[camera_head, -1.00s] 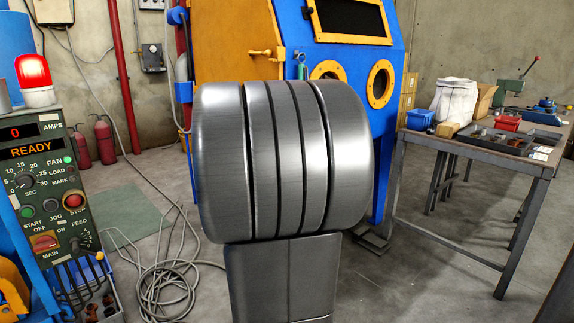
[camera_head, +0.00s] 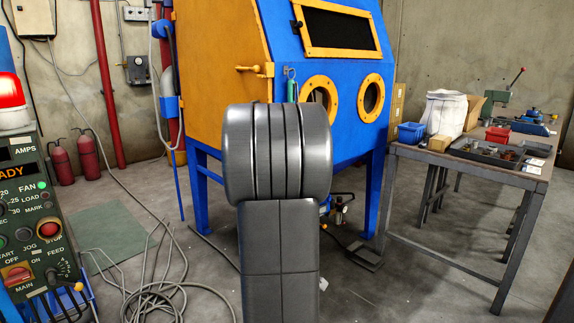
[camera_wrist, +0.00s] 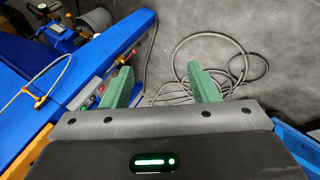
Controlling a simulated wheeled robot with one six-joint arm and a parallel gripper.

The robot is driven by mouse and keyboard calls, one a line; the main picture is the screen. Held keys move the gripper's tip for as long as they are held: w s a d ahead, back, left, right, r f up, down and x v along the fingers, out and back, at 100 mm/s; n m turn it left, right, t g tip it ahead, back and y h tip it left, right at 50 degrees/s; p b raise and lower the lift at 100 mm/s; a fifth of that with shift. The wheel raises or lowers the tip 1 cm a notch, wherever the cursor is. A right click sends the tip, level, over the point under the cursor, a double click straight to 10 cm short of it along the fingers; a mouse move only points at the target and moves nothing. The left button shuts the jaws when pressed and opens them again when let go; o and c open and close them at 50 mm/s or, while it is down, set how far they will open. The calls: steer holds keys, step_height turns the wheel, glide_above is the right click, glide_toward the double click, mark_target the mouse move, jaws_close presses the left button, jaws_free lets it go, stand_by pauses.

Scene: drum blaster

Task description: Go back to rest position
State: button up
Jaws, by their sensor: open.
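My gripper (camera_wrist: 163,88) shows in the wrist view with its two green fingers spread apart and nothing between them. Below the fingers the wrist view shows grey concrete floor with a coiled grey cable (camera_wrist: 215,60). In the head view my own grey arm stands upright in the middle and hides part of the blue and orange cabinet (camera_head: 225,75). My gripper's fingers do not show in the head view.
A control panel (camera_head: 28,225) with a red lamp stands at the left. A workbench (camera_head: 455,165) with bins is at the right. Hoses (camera_head: 150,295) lie on the floor at lower left.

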steer(key=shift+w+a+f+y, duration=0.15)
steer(key=shift+w+a+f, duration=0.25)
steer(key=shift+w, duration=0.2)
steer(key=shift+w+a+f+y, duration=0.15)
steer(key=shift+w+a+f, duration=0.2)
steer(key=shift+w, duration=0.2)
steer(key=shift+d, duration=0.1)
